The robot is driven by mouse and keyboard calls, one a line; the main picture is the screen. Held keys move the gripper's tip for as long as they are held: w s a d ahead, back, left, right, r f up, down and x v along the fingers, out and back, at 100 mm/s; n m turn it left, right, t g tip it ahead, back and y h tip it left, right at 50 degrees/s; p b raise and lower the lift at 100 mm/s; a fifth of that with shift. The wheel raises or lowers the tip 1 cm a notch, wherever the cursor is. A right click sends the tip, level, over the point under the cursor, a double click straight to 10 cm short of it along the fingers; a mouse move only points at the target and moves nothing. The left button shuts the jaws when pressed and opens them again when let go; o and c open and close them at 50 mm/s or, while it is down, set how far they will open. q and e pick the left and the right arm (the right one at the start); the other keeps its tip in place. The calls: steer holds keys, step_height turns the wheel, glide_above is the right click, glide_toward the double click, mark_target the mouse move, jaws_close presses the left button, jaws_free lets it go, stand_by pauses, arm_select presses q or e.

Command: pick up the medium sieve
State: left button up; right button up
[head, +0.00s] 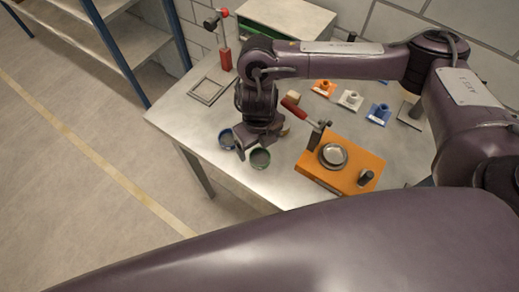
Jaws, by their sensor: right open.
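Two small round sieve-like cups sit near the table's front edge: one with a blue rim (226,138) and one with a green rim (260,159). I cannot tell from their size which is the medium sieve. My right gripper (262,145) points down just above and behind them, with its fingers spread. One finger comes down between the two cups and partly covers the blue-rimmed one. I see nothing held, and cannot tell if a finger touches a rim. My left gripper is out of view.
Orange (323,88), white (350,100) and blue (379,115) holders stand behind. A square frame (208,91) lies left.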

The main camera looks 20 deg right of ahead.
mark_target(260, 159)
steer(key=shift+s+f, duration=0.25)
steer(key=shift+f, duration=0.25)
steer(key=shift+s+f, duration=0.25)
steer(key=shift+f, duration=0.2)
steer(key=f, duration=0.3)
steer(key=shift+w+d+f+p, duration=0.15)
steer(key=shift+w+f+p, duration=0.1)
steer(key=shift+w+p, duration=0.1)
steer(key=shift+s+f, duration=0.1)
steer(key=shift+c, duration=1.3)
steer(key=c, duration=0.8)
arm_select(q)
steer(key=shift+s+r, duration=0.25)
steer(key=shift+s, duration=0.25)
